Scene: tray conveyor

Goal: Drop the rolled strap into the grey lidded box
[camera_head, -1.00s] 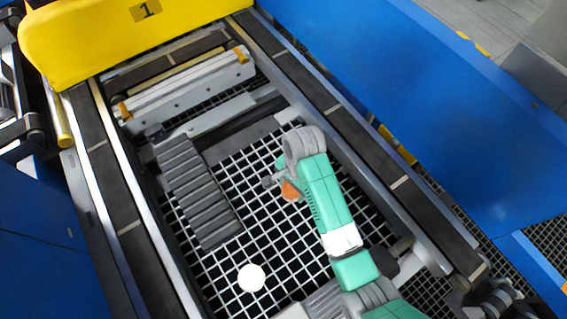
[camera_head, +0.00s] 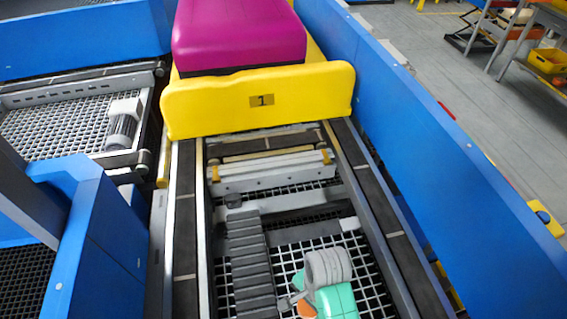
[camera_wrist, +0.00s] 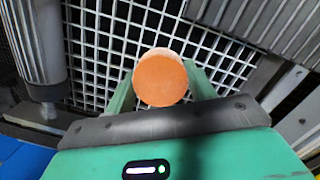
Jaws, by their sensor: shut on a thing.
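In the wrist view, the rolled strap (camera_wrist: 161,80) looks like a round orange roll with a paler rim, seen end-on. My gripper (camera_wrist: 160,92) is shut on it, with one green finger at each side. In the head view, the orange roll (camera_head: 306,310) shows at the bottom edge beside my arm, over the white grid floor. My arm hides part of it, and the fingers are hard to make out there. I cannot make out a grey lidded box in either view.
A yellow end stop (camera_head: 210,112) marked 1 stands across the conveyor frame, with a magenta block (camera_head: 240,40) behind it. Blue side walls (camera_head: 440,130) flank the lane. A dark ribbed strip (camera_head: 250,265) lies left of my arm. A grey motor (camera_head: 122,128) stands on the left grid.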

